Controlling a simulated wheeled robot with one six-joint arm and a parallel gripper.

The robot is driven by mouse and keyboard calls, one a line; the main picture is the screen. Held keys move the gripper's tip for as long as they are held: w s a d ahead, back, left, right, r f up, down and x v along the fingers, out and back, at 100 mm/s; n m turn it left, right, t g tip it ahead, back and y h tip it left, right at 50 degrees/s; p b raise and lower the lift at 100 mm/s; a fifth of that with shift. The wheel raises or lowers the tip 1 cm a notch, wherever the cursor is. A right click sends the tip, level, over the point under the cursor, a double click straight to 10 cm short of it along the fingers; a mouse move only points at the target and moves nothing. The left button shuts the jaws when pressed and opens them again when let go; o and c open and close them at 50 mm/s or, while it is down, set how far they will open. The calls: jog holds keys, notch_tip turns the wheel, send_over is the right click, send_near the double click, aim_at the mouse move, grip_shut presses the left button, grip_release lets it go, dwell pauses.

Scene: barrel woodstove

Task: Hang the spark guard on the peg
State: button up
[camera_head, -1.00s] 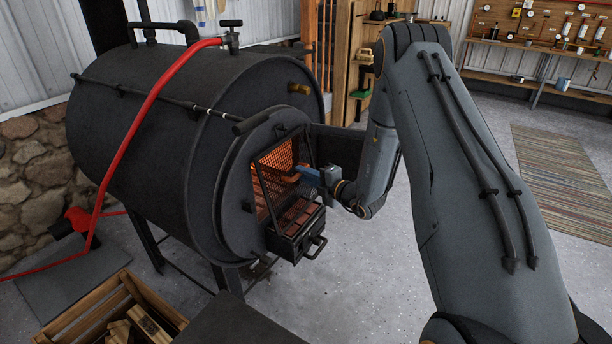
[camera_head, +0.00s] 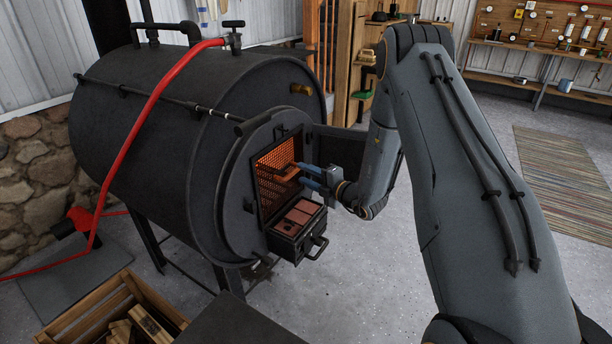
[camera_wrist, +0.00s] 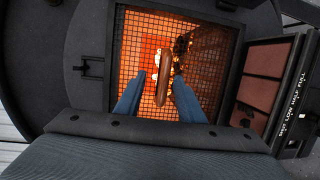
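The spark guard (camera_head: 273,187) is a dark wire mesh panel across the firebox opening, with orange glow behind it. It also fills the middle of the wrist view (camera_wrist: 202,82). Its brown handle (camera_head: 286,173) stands out from the mesh; in the wrist view the handle (camera_wrist: 165,62) lies lengthwise between the fingers. My gripper (camera_head: 303,177) is in front of the opening, its blue fingers apart on either side of the handle's line, with gaps visible. I cannot tell how deep they reach. A brass stub (camera_head: 300,89) juts from the stove's upper front; I cannot tell whether it is the peg.
The black barrel stove (camera_head: 140,125) fills the left, with a red hose (camera_head: 150,110) over it. A tray of reddish bricks (camera_head: 298,215) juts below the opening. The dark door (camera_head: 345,140) stands open at right. A wood crate (camera_head: 95,305) is front left.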

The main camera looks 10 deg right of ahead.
jog(key=shift+s+f, duration=0.1)
jog(key=shift+s, duration=0.05)
jog(key=b+v, duration=0.1)
jog(key=v, duration=0.7)
jog(key=s+a+r+n+g+y, duration=0.1)
jog(key=s+a+r+n+g, duration=0.2)
jog(key=s+a+n+g, duration=0.5)
jog(key=s+a+r+n+g+y, duration=0.25)
jog(key=s+a+n+g, duration=0.25)
jog(key=s+a+n, duration=0.55)
jog(key=s+d+r+n+g+h, duration=0.1)
jog(key=s+d+n+g+h, duration=0.15)
jog(key=s+n, duration=0.4)
jog(key=s+d+r+n+g+h, duration=0.1)
jog(key=s+d+n+h, duration=0.2)
jog(key=s+n, duration=0.4)
jog(key=s+d+r+n+t+h, duration=0.2)
jog(key=d+n+h, duration=0.4)
jog(key=n, duration=0.9)
jog(key=shift+s+d+r+n+h+p, duration=0.15)
jog(key=shift+d+r+n+h+p, duration=0.2)
jog(key=shift+d, duration=1.1)
